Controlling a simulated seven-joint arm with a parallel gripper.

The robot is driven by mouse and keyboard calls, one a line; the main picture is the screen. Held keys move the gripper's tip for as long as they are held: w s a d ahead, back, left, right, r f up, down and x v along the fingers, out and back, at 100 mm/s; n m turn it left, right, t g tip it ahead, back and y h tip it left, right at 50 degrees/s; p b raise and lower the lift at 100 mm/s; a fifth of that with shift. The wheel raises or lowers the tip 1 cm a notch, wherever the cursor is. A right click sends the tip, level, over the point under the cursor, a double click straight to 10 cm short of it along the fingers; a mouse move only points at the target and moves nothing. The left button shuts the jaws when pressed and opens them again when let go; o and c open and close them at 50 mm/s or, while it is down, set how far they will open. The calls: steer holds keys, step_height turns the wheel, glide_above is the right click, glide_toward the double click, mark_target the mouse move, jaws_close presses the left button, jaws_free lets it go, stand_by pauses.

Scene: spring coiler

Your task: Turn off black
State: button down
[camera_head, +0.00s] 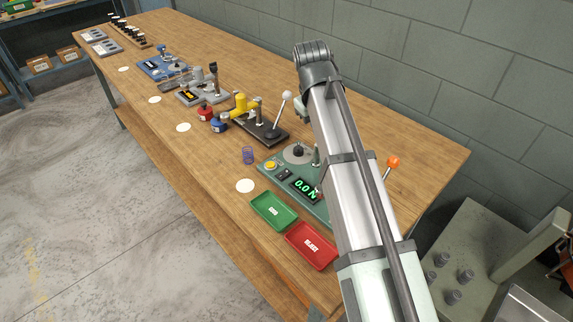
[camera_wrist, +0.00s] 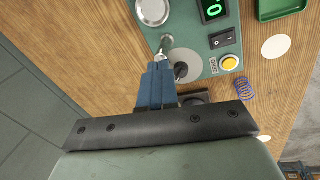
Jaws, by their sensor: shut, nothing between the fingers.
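A black rocker switch (camera_wrist: 222,38) sits on the green tester base (camera_wrist: 187,38), between the lit green display (camera_wrist: 213,9) and a yellow button (camera_wrist: 230,63). In the head view the small dark switch (camera_head: 283,174) lies beside the display (camera_head: 304,189), which reads 0.0 N. Which side of the switch is pressed is too small to tell. My gripper (camera_wrist: 160,63) is shut and empty, with its blue fingers above the tester's post and grey disc, left of and apart from the switch. In the head view my arm hides the gripper.
A green tray (camera_head: 274,211) and a red tray (camera_head: 312,245) lie at the tester's front. An orange-knobbed lever (camera_head: 393,162) rises at the right. Other bench devices stand farther back; the table's left strip is mostly clear.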

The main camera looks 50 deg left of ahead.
mark_target(288, 172)
steer(key=s+a+r+n, duration=0.2)
steer(key=s+a+n, duration=0.15)
steer(key=s, duration=0.55)
steer(key=shift+m+g, duration=0.35)
steer(key=shift+g, duration=0.05)
steer(key=f, duration=0.4)
steer(key=w+f, duration=0.1)
steer(key=f, duration=0.9)
steer(key=shift+w+a, duration=0.35)
steer(key=shift+a, duration=0.05)
steer(key=shift+w+f, duration=0.1)
steer(key=shift+f, duration=0.05)
